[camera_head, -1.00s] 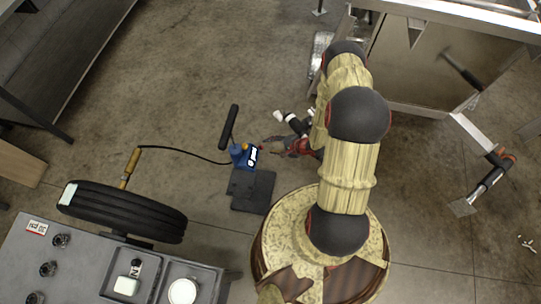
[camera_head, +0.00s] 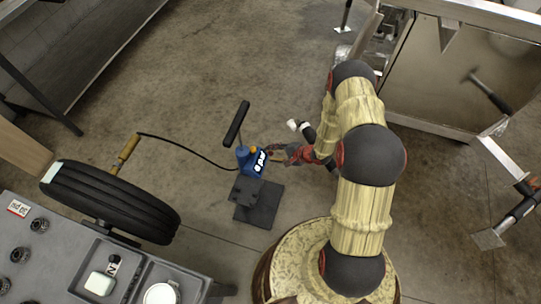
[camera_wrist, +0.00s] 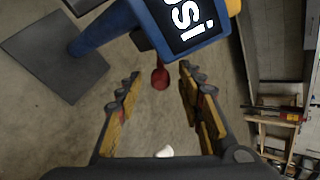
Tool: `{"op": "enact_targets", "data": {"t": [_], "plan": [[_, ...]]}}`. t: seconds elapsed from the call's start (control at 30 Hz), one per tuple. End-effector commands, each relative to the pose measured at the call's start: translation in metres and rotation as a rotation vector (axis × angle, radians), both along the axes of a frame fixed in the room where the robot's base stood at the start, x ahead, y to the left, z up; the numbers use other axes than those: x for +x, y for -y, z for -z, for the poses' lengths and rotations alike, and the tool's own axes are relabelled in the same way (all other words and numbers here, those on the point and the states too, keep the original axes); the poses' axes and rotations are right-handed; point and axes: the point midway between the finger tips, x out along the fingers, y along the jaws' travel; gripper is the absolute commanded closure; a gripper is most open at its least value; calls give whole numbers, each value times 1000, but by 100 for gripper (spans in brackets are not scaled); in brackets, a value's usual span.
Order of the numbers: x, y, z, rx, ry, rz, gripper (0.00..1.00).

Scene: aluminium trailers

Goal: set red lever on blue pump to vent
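The blue pump (camera_head: 251,161) stands on a dark base plate (camera_head: 259,204) on the floor, with a black handle bar rising from it. In the wrist view the pump's blue body (camera_wrist: 186,47) with white lettering fills the top. The red lever (camera_wrist: 160,77) hangs below the pump body, between my fingers and a little beyond their tips. My gripper (camera_wrist: 160,85) is open and empty, its yellow-padded fingers on either side of the lever's line. In the head view my gripper (camera_head: 277,153) is just right of the pump; the lever cannot be made out there.
A black hose runs from the pump to a yellow-handled tool (camera_head: 125,154) by a tire (camera_head: 110,202) at left. A grey workbench (camera_head: 45,262) is at lower left. A metal trailer (camera_head: 455,90) stands at right. The floor above the pump is clear.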

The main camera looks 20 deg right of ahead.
Motion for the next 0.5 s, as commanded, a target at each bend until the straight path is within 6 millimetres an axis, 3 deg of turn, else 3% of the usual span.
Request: {"op": "enact_targets", "data": {"t": [0.2,0.5], "plan": [[10,-9,12,-1,1,-1,62],[11,-10,12,0,1,1,63]]}}
